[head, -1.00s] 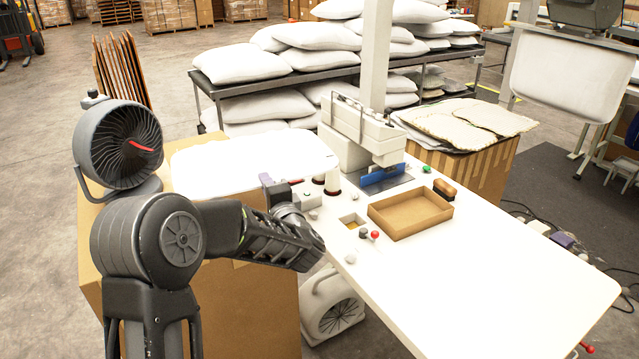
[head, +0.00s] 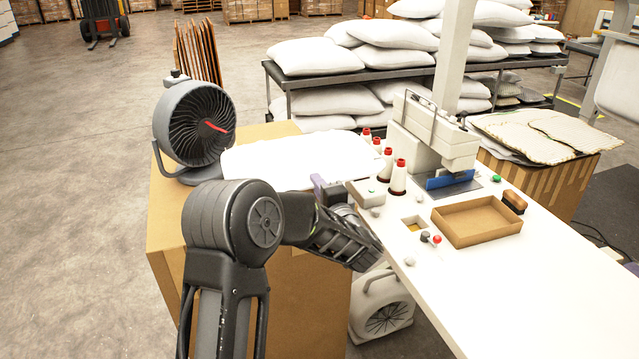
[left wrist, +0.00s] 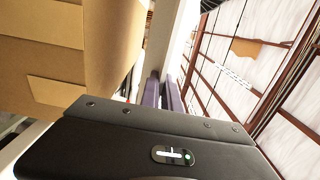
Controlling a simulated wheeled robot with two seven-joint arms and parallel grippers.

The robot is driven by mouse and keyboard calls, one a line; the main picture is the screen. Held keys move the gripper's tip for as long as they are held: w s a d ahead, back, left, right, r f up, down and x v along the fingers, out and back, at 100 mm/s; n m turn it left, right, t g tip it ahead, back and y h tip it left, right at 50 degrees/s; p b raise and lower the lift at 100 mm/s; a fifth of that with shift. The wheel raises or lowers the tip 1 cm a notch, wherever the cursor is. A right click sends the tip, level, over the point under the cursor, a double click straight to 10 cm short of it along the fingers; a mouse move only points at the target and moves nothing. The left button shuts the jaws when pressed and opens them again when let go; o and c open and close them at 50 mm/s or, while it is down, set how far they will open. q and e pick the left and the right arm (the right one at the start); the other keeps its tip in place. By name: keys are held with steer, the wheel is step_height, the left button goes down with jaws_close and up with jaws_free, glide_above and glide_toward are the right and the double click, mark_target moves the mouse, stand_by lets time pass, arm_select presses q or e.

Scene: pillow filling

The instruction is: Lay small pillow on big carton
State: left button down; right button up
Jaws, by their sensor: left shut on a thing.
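The big carton (head: 310,315) is a tall brown box at the left of the work table. A flat white pillow (head: 290,150) lies across its top, beside the black fan. My left gripper (head: 325,188) is at the pillow's near right end, next to the table edge. Its purple fingers (left wrist: 162,95) show close together in the left wrist view and are shut on the pillow's edge; the grip itself is hard to see. Brown cardboard (left wrist: 50,50) fills the upper left of that view. My right gripper is not in view.
The fan (head: 195,122) stands on the carton's left part. The white table (head: 530,290) carries thread cones (head: 398,178), a sewing machine (head: 430,135) and a cardboard tray (head: 477,222). White pillows (head: 315,57) fill a rack behind. Floor at the left is free.

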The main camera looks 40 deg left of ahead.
arm_select(q)
steer(key=f+b, duration=0.1)
steer(key=w+a+f+b, duration=0.1)
steer(key=f, duration=0.1)
steer(key=a+f+b, duration=0.1)
steer(key=b, duration=0.1)
steer(key=shift+w+f, duration=0.25)
steer(key=shift+w+a+f+b, duration=0.25)
steer(key=shift+a+f+b, duration=0.2)
steer(key=shift+b, duration=0.1)
steer(key=c, duration=1.3)
jaws_free()
steer(key=o, duration=0.5)
steer(key=shift+d, duration=0.1)
steer(key=shift+o, duration=0.2)
steer(key=shift+f, duration=0.1)
